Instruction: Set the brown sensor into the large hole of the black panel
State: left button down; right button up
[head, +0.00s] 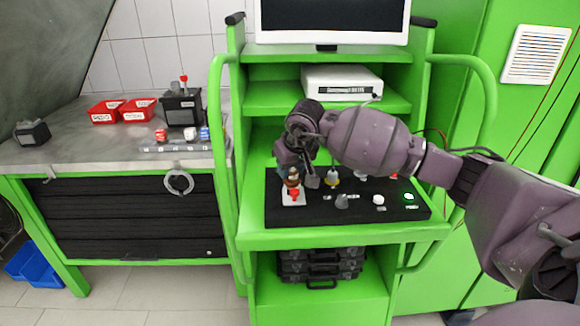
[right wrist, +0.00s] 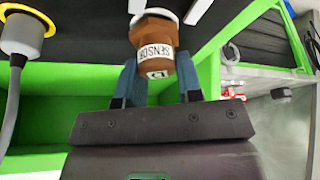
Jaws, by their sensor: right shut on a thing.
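The brown sensor (head: 292,181) is at the left end of the black panel (head: 310,216) in the head view. In the right wrist view the sensor (right wrist: 154,43) bears a white SENSOR label and sits between the blue fingers. My right gripper (head: 301,176) is shut on it, close over the panel; the wrist view also shows the gripper (right wrist: 160,82). A white ring shows at the sensor's far end against the panel. The large hole is not visible, and I cannot tell how deep the sensor sits. My left gripper is not in view.
A white plate with a red knob (head: 294,195) is just in front of the sensor. A yellow-ringed connector (head: 332,178) stands to its right. The panel also bears a grey knob (head: 342,201), a white button (head: 378,199) and a lit green button (head: 409,196). Green cart rails flank the shelf.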

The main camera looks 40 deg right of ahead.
jog(key=shift+f, duration=0.45)
jog(key=o, duration=1.3)
jog(key=shift+r, duration=0.1)
jog(key=shift+r+p, duration=0.9)
jog(key=shift+r, duration=3.05)
jog(key=shift+s, duration=0.1)
